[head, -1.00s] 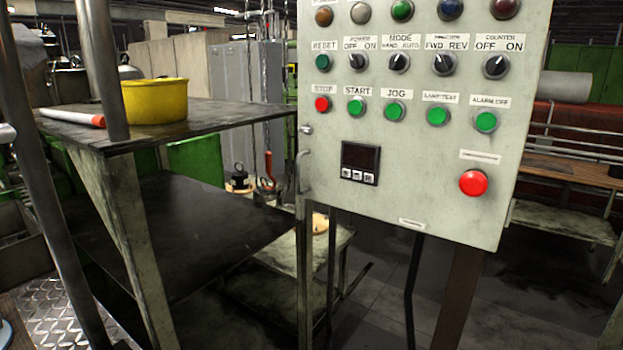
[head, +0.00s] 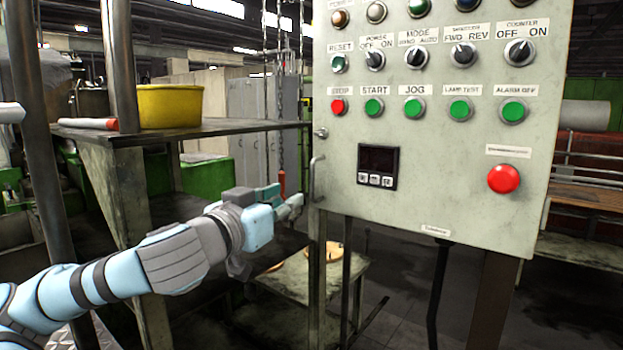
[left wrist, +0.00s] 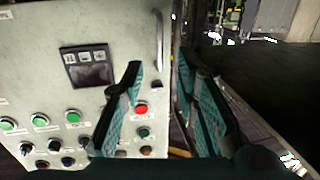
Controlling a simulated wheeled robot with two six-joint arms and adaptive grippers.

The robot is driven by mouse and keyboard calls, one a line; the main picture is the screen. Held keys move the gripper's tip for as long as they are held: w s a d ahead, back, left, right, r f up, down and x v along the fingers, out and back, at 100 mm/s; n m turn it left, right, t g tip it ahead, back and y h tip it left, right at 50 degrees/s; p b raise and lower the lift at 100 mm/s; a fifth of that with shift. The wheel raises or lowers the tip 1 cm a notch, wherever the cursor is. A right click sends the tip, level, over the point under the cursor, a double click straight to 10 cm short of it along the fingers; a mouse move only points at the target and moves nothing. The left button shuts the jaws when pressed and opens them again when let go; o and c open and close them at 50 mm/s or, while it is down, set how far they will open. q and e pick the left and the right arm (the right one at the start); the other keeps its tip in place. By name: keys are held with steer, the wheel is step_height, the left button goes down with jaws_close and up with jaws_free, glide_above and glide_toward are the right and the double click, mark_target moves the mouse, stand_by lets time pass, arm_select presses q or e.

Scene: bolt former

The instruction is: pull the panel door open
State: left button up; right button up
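The panel door (head: 440,190) is a pale grey-green face with buttons and switches, and it looks closed. Its thin vertical bar handle (head: 317,178) is at the left edge. The handle also shows in the left wrist view (left wrist: 159,27), at the top near the door's edge. My left gripper (head: 292,204) is just left of the handle and a little lower in the picture. In the left wrist view its teal fingers (left wrist: 162,75) are spread apart with nothing between them. The handle lies beyond the fingertips, apart from them. My right gripper is not in view.
A small latch (head: 321,133) sits above the handle. A dark shelf table (head: 230,128) with a yellow tub (head: 171,104) stands left of the panel. A red emergency button (head: 503,179) is at the door's lower right. A low bench (head: 330,285) is below the handle.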

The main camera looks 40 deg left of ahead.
mark_target(311, 184)
arm_select(q)
steer(key=p+x, duration=0.3)
steer(key=r+p+x, duration=0.1)
steer(key=p+x, duration=0.2)
steer(key=p, duration=0.1)
steer(key=shift+w+d+r, duration=0.1)
steer(key=shift+w, duration=0.1)
steer(key=x, duration=0.1)
steer(key=p+x, duration=0.1)
steer(key=x, duration=0.3)
steer(key=shift+f, duration=0.35)
steer(key=shift+w+a+f, duration=0.1)
steer(key=shift+w+a, duration=0.15)
steer(key=shift+w, duration=0.2)
steer(key=shift+s, duration=0.1)
steer(key=shift+c, duration=1.1)
jaws_close()
